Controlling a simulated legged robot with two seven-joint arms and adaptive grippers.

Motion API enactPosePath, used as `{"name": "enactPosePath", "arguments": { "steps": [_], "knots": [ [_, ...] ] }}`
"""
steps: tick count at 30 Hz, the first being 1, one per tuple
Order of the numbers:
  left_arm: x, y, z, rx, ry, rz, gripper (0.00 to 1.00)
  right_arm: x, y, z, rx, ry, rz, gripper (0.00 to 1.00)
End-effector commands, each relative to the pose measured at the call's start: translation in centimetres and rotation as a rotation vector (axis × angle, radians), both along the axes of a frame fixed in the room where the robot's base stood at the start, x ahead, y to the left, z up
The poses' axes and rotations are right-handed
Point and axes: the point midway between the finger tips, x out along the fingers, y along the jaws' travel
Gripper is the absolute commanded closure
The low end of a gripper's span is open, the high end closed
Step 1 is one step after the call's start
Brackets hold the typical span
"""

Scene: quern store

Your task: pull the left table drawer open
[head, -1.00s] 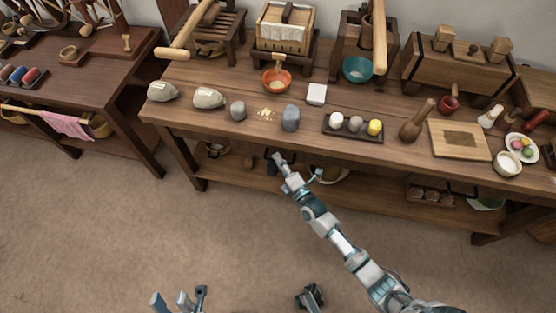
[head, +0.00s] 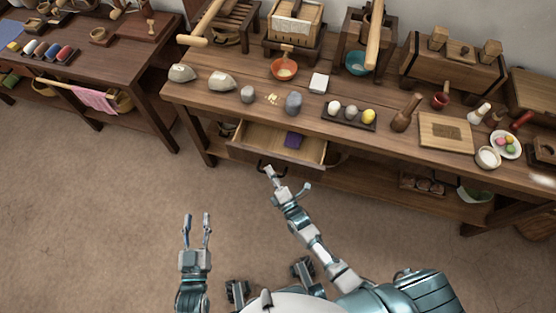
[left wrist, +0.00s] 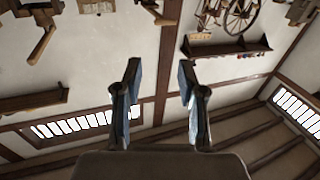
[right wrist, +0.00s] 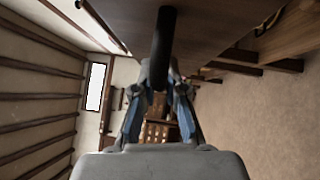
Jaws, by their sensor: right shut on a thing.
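The left table drawer (head: 262,137) is pulled out from under the long wooden table (head: 215,112), with its inside showing. A purple item (head: 293,139) lies in it. My right gripper (head: 269,172) is at the drawer's front, shut on the dark handle (head: 260,164). In the right wrist view the dark handle bar (right wrist: 164,40) runs between the fingers of that gripper (right wrist: 163,82). My left gripper (head: 196,218) is open and empty over the floor, left of the drawer. In the left wrist view its fingers (left wrist: 160,80) stand apart with only wall behind.
The tabletop holds stones, an orange bowl (head: 285,69), a dark tray (head: 347,121) and a wooden board (head: 446,133). A lower shelf (head: 375,174) runs under the table. A second table (head: 120,75) stands at the left. The floor (head: 90,200) in front is clear.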

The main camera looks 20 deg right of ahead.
Motion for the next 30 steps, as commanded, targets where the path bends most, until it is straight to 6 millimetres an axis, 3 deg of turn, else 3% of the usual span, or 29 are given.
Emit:
{"name": "enactPosePath", "arguments": {
  "steps": [6, 12, 29, 30],
  "knots": [
    [-1.2, 0.9, -3.7, 0.079, 0.276, 0.004, 0.60, -3.8, 2.4, -0.1, -0.001, 0.010, -0.002, 1.00],
    [-2.5, 1.6, -5.9, 0.120, 0.424, 0.007, 0.60, -5.8, 3.7, -0.4, -0.002, 0.011, -0.002, 1.00],
    [-3.2, 1.9, -7.0, 0.138, 0.494, 0.008, 0.60, -6.8, 4.3, -0.8, -0.004, 0.015, -0.002, 1.00],
    [-3.2, 1.9, -7.0, 0.138, 0.494, 0.008, 0.60, -6.8, 4.2, -0.8, -0.004, 0.015, -0.002, 0.84]
  ]
}}
